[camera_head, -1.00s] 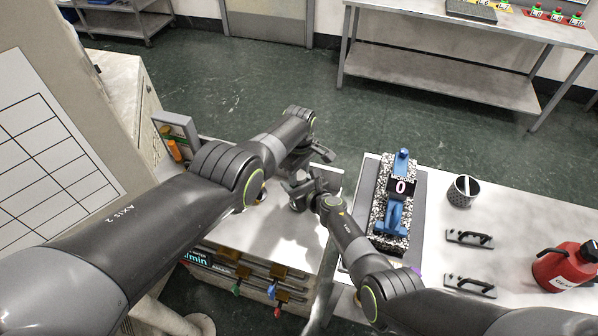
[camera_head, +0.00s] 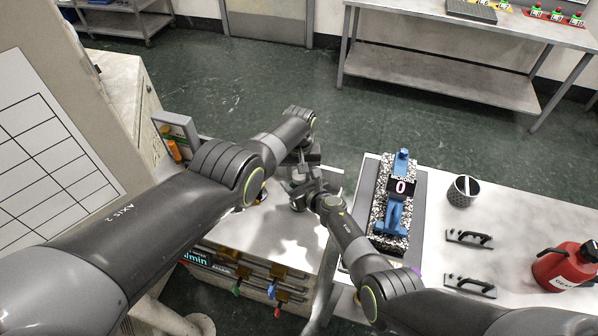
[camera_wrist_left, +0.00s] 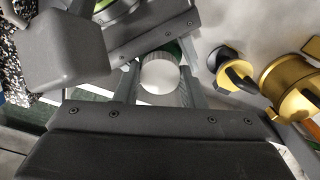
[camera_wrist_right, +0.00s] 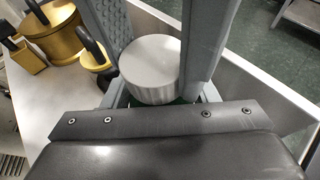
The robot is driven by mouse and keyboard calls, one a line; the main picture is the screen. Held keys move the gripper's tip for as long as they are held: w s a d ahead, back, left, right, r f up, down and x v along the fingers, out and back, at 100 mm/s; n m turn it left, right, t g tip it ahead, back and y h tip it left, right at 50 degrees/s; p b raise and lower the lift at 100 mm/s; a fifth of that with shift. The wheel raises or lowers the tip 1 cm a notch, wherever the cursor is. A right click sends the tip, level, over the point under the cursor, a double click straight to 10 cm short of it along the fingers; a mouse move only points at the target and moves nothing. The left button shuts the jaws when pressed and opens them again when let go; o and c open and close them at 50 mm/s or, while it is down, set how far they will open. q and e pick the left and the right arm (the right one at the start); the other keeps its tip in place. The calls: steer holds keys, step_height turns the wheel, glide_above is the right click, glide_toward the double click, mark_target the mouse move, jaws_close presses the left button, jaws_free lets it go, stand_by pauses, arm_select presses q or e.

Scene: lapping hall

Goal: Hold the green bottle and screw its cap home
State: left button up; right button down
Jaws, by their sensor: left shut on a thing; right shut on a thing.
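The white cap with a ribbed side shows in the left wrist view (camera_wrist_left: 160,75) and from nearer in the right wrist view (camera_wrist_right: 150,68). Only slivers of the green bottle (camera_wrist_right: 180,100) show under the cap; the rest is hidden by the grippers. My left gripper (camera_wrist_left: 158,88) is shut with its fingers on both sides of the cap. My right gripper (camera_wrist_right: 164,96) is shut lower down, around the bottle under the cap. In the head view both grippers meet above the left bench, and the bottle is mostly covered there.
Yellow-and-black items (camera_wrist_left: 290,85) stand on the bench beside the grippers. A blue fixture on a speckled block (camera_head: 395,195), a mesh cup (camera_head: 463,191), black handles (camera_head: 468,237) and a red can (camera_head: 568,265) stand on the right bench. A gap separates the benches.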

arm_select(q)
steer(key=o, duration=1.1)
steer(key=shift+d, duration=0.1)
steer(key=shift+d+r, duration=0.25)
steer(key=shift+r, duration=0.4)
steer(key=shift+a+r, duration=0.15)
steer(key=shift+r, duration=0.7)
steer(key=shift+a+r, duration=0.15)
steer(key=shift+r, duration=0.65)
steer(key=shift+c, duration=0.5)
steer(key=n, duration=0.2)
steer(key=r+n, duration=0.1)
steer(key=shift+r+n, duration=0.15)
steer(key=shift+n, duration=0.25)
step_height(320, 180, up, 2)
steer(key=n, duration=0.6)
